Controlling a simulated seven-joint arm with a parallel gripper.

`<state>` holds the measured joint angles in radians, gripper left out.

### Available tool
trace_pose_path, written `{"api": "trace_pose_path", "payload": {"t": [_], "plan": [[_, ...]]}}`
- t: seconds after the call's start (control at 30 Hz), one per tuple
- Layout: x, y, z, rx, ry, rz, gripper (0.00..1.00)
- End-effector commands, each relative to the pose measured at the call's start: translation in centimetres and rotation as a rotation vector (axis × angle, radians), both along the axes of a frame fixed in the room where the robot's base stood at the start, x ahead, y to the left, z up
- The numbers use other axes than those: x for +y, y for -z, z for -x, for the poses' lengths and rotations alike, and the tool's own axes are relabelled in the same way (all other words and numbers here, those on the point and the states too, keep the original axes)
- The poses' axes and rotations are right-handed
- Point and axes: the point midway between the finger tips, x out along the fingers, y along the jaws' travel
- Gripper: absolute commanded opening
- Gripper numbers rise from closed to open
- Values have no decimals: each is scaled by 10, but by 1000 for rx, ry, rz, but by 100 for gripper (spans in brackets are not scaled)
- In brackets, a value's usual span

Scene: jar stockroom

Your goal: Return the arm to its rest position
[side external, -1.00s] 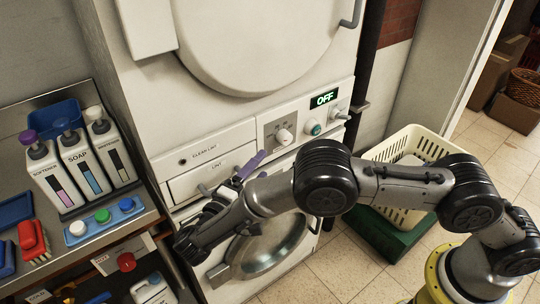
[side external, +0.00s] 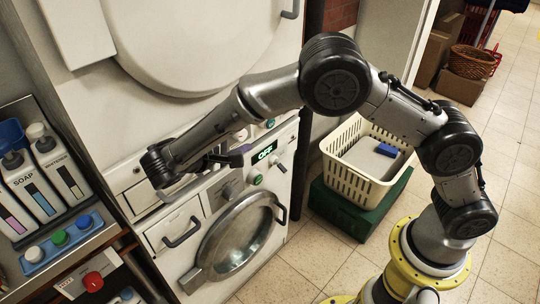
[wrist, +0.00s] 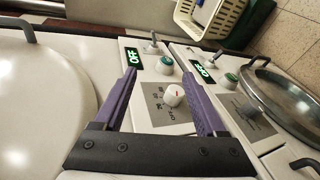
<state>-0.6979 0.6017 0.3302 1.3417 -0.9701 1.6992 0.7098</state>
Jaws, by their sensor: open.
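My arm arches high in the side external view, its elbow raised in front of the white machine (side external: 215,125). My gripper (side external: 230,158) is at the end of the down-bent wrist, in front of the machine's panel. Its fingers are dark and hard to make out there. In the wrist view my gripper (wrist: 158,72) shows two purple fingers spread apart with nothing between them. A white knob (wrist: 173,95) on the panel shows beyond the gap. I cannot tell the exact distance from the fingers to the panel.
A round glass door (side external: 237,240) is below the panel. A cream basket (side external: 341,181) stands on a green base (side external: 340,212) to the right. Bottles (side external: 62,170) and coloured caps (side external: 60,238) are at left. Floor (side external: 310,260) is clear in front of the basket.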

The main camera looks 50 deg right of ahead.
Motion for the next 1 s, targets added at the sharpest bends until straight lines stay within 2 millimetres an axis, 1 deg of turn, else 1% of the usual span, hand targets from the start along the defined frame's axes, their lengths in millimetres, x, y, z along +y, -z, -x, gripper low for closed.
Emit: {"api": "trace_pose_path", "payload": {"t": [0.03, 0.1, 0.17, 0.2, 0.27, 0.4, 0.47, 0.5, 0.6, 0.8, 0.9, 1.0], "plan": [[-20, -15, 8, 22, 32, -69, 73], [-42, -29, 22, 55, 63, -167, 73], [-60, -39, 35, 75, 86, -252, 73], [-71, -45, 45, 85, 99, -309, 73], [-85, -54, 62, 94, 113, -396, 73], [-112, -69, 103, 87, 132, -595, 73], [-120, -74, 122, 71, 131, -679, 73], [-124, -77, 134, 56, 129, -733, 73], [-132, -81, 165, 7, 118, -862, 73], [-135, -83, 220, -148, 64, -1085, 73], [-132, -81, 240, -236, 31, -1165, 73], [-128, -77, 254, -310, -1, -1217, 73]]}}
